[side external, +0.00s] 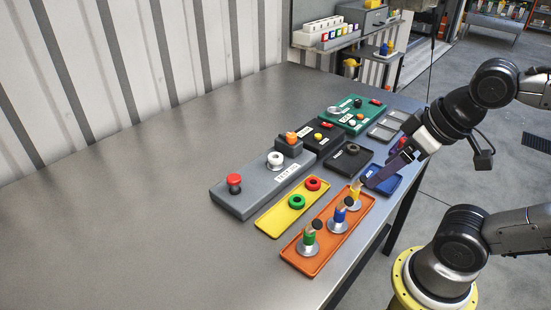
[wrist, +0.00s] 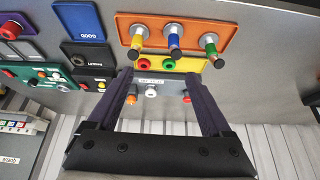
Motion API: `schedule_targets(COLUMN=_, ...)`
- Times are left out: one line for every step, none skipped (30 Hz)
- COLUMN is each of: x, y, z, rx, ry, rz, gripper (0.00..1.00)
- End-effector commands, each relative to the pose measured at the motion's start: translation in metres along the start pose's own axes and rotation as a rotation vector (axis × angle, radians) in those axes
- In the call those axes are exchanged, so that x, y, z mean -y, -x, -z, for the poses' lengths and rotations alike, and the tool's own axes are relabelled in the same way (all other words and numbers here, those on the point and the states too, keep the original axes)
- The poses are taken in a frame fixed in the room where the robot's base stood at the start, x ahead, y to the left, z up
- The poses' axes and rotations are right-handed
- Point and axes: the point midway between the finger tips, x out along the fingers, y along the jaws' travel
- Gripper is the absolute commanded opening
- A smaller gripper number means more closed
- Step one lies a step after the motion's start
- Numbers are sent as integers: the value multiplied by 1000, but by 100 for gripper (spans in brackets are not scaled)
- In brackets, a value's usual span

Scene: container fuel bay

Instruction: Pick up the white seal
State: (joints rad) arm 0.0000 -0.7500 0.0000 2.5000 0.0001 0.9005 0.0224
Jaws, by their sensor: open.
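An orange tray (side external: 302,267) holds three capped posts, one near the gripper. A yellow tray (side external: 268,224) holds a red ring (side external: 313,184) and a green ring (side external: 296,201). A blue tray (side external: 388,185) is near my fingers. The table's left part is clear.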

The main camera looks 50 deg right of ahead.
Motion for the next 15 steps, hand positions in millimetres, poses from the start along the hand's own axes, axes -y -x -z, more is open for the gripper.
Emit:
schedule_targets(x=0, y=0, z=-1, rx=5, ry=-31, rz=0, gripper=84)
schedule_targets(x=0, y=0, z=-2, rx=11, ry=-59, rz=-1, gripper=84)
schedule_targets(x=0, y=1, z=-4, rx=21, ry=-107, rz=-2, gripper=84)
schedule_targets(x=0, y=4, z=-3, rx=22, ry=-150, rz=-2, gripper=84)
schedule_targets(x=0, y=8, z=1, rx=18, ry=-200, rz=-2, gripper=84)
schedule_targets(x=0, y=15, z=7, rx=14, ry=-271, rz=-2, gripper=84)
schedule_targets(x=0, y=20, z=13, rx=15, ry=-327, rz=-3, gripper=84)
schedule_targets(x=0, y=24, z=20, rx=18, ry=-385, rz=-4, gripper=84)
schedule_targets(x=0, y=30, z=31, rx=26, ry=-465, rz=-7, gripper=84)
schedule_targets(x=1, y=34, z=40, rx=34, ry=-526, rz=-11, gripper=84)
schedule_targets(x=1, y=38, z=49, rx=43, ry=-588, rz=-15, gripper=84)
schedule_targets(x=1, y=42, z=63, rx=57, ry=-671, rz=-23, gripper=84)
schedule_targets(x=0, y=44, z=74, rx=70, ry=-734, rz=-31, gripper=84)
schedule_targets(x=0, y=46, z=86, rx=81, ry=-797, rz=-39, gripper=84)
schedule_targets(x=0, y=47, z=101, rx=98, ry=-879, rz=-53, gripper=84)
